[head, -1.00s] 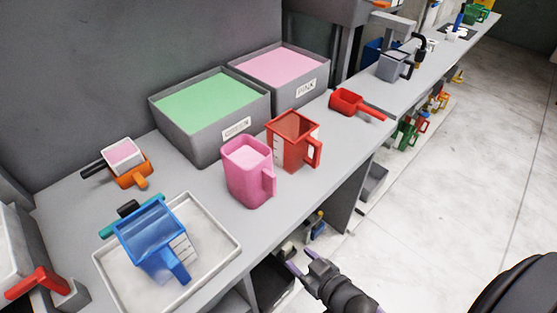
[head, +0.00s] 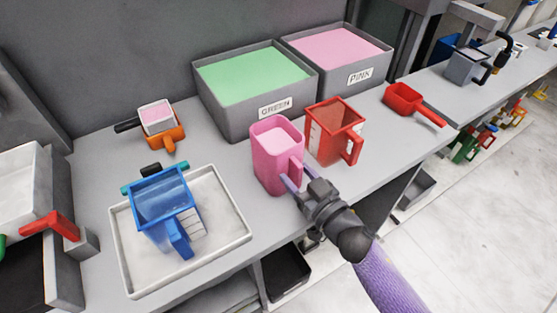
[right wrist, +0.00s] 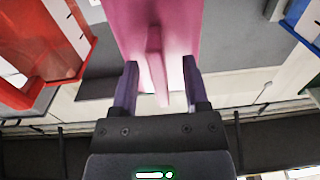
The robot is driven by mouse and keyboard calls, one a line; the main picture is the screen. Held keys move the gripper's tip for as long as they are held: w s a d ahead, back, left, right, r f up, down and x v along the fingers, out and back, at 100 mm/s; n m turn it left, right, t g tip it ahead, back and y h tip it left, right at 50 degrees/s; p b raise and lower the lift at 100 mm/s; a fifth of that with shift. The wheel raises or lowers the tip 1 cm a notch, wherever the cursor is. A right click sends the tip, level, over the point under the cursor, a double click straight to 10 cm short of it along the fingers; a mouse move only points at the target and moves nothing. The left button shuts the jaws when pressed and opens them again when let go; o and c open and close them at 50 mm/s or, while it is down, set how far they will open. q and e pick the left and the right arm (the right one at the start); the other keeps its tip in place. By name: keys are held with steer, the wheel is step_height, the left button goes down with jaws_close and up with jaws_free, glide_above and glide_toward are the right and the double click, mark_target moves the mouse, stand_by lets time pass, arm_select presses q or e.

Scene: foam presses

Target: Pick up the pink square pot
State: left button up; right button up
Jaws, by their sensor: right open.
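The pink square pot (head: 270,159) stands upright on the grey bench with pale pink material inside and its handle toward the front right. In the right wrist view the pot (right wrist: 187,32) is at the top centre. My right gripper (head: 293,187) is at the handle side of the pot, low by the bench's front edge. In the right wrist view its two purple fingers (right wrist: 161,88) are apart, with the pot's handle (right wrist: 155,65) showing between them. The fingers are not closed on it. My left gripper is not in view.
A red jug (head: 322,147) stands close to the right of the pot. A blue jug (head: 160,205) sits in a white tray (head: 236,238) at left. Green (head: 231,118) and pink (head: 369,89) bins stand behind. A red scoop (head: 404,99) lies farther right.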

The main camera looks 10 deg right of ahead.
jaws_close()
stand_by(0.3)
